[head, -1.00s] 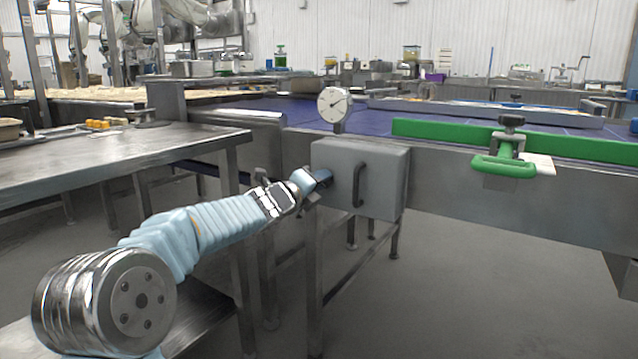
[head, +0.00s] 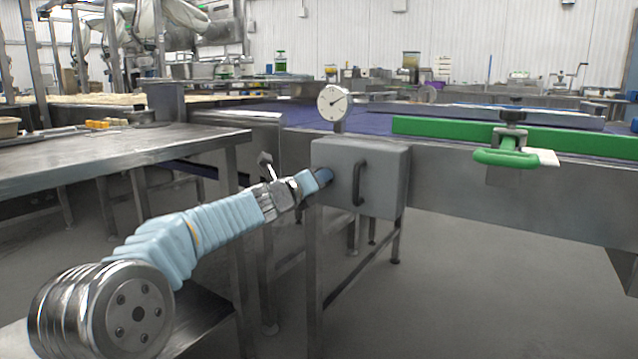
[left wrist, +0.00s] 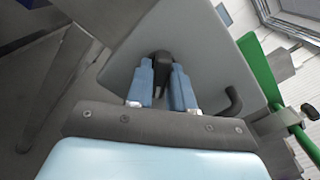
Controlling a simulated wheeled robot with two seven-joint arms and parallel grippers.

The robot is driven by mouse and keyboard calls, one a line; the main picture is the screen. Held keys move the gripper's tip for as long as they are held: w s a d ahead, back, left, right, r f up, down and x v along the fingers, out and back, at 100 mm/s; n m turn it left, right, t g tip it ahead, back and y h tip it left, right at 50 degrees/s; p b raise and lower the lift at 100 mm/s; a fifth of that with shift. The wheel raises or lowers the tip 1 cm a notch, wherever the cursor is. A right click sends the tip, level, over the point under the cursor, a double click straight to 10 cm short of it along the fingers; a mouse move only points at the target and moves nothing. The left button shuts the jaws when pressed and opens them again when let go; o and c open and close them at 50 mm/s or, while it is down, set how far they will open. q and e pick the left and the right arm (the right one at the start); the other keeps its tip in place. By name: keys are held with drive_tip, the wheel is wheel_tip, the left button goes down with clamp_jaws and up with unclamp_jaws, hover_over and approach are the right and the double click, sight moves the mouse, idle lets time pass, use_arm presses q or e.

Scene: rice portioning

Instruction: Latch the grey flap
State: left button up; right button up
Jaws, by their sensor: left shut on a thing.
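The grey flap (head: 386,180) is the front of a grey box on the side of the conveyor, with a dark bar handle (head: 360,184) on it. My left gripper (head: 322,178) reaches the flap's left edge. In the left wrist view its two blue fingers (left wrist: 162,85) are shut on a small dark latch knob (left wrist: 161,65) on the grey flap (left wrist: 205,40). In the head view the fingers mostly hide the knob. The flap looks flush with the box. My right gripper is not in view.
A round dial gauge (head: 332,103) stands above the box. A green rail (head: 440,127) and a green clamp handle (head: 505,158) are to the right along the conveyor. A steel table (head: 100,155) stands at the left. The floor in front is clear.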

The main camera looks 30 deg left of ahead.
use_arm(q)
drive_tip(key=shift+m+b, duration=0.3)
drive_tip(key=shift+m, duration=0.7)
drive_tip(key=shift+f, duration=0.1)
